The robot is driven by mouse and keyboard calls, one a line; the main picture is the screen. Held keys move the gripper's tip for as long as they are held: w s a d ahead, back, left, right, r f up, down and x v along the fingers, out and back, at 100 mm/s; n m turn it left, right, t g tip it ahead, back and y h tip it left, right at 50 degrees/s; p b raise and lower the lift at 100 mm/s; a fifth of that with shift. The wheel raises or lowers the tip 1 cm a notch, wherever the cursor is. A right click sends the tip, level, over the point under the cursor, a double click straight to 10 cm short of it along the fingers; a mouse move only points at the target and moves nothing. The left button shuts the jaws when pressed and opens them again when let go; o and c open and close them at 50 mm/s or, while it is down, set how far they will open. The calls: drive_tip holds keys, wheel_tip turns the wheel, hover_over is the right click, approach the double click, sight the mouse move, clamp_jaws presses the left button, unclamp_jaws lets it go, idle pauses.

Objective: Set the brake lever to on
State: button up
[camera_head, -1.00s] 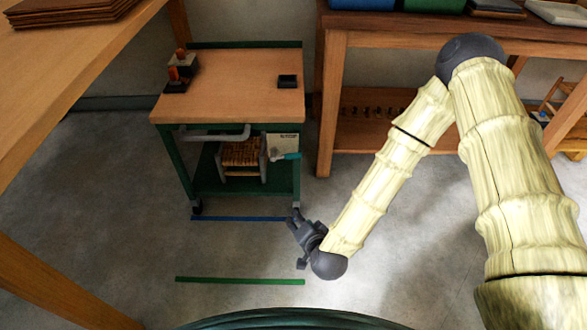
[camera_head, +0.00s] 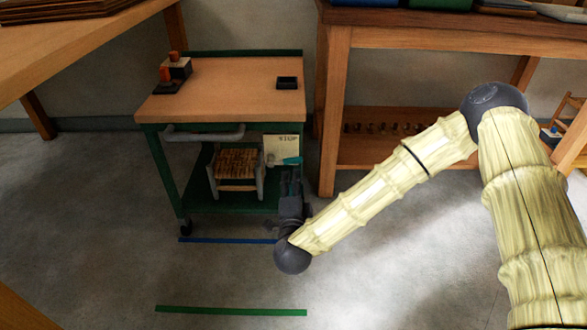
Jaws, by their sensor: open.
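A green cart (camera_head: 160,150) with a wooden top stands ahead. A teal lever (camera_head: 293,160), which looks like the brake lever, sticks out at the cart's front right, beside a pale printed card (camera_head: 280,146). The lever lies roughly level; the marks on the card are too small to read surely. My gripper (camera_head: 290,175) is open, pointing away from me, just below the lever in the picture. I cannot tell whether it touches the lever. The gripper and wrist cover part of the cart's right leg.
A small woven-seat stool (camera_head: 237,162) sits on the cart's lower shelf. A grey handle (camera_head: 203,136) runs along the cart's front. Blue (camera_head: 225,240) and green (camera_head: 230,311) strips mark the floor. A workbench (camera_head: 330,110) stands close on the right.

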sight(293, 163)
drive_tip(key=w+b, duration=0.4)
drive_tip(key=w, duration=0.5)
drive_tip(key=shift+w, duration=0.9)
clamp_jaws()
